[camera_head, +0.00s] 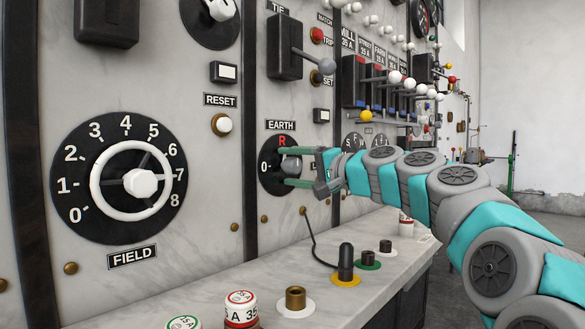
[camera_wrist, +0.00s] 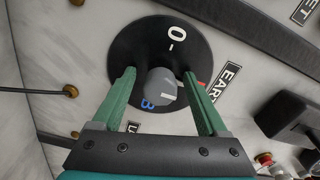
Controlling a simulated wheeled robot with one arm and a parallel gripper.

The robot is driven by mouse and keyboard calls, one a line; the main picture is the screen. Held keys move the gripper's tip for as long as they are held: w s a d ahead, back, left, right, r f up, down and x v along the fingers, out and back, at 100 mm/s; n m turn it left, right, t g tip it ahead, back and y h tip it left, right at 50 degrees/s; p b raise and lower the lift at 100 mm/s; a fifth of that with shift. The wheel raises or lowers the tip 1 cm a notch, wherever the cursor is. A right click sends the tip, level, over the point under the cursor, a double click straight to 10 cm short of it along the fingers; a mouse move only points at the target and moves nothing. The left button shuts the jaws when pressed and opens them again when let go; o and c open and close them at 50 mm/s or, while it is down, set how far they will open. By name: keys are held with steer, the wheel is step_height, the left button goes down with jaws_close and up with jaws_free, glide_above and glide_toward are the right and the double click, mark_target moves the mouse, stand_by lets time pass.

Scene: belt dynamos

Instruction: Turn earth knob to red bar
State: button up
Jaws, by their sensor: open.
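The earth knob (camera_head: 291,165) is a small grey knob on a black round dial (camera_head: 269,184), under the EARTH label (camera_head: 281,126). A red R (camera_head: 282,141) stands at the dial's top and a 0 at its left. In the wrist view the knob (camera_wrist: 161,84) shows a pale mark on its lower part. A bit of red (camera_wrist: 203,84) shows beside the right finger, which hides most of the red bar. A blue letter (camera_wrist: 148,105) is below the knob. My gripper (camera_wrist: 159,74) is open, its green fingers on either side of the knob, with visible gaps.
The large FIELD dial (camera_head: 65,150) with a white handwheel is to the left. Switch levers with coloured balls (camera_head: 395,77) project from the panel at the right. A marble ledge (camera_head: 230,290) below carries a black plug (camera_head: 345,262) with a cable, and several sockets.

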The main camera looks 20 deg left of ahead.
steer(key=b+v, duration=0.1)
steer(key=v, duration=0.6)
steer(key=shift+d, duration=0.4)
steer(key=shift+s+d, duration=0.1)
steer(key=shift+s, duration=0.05)
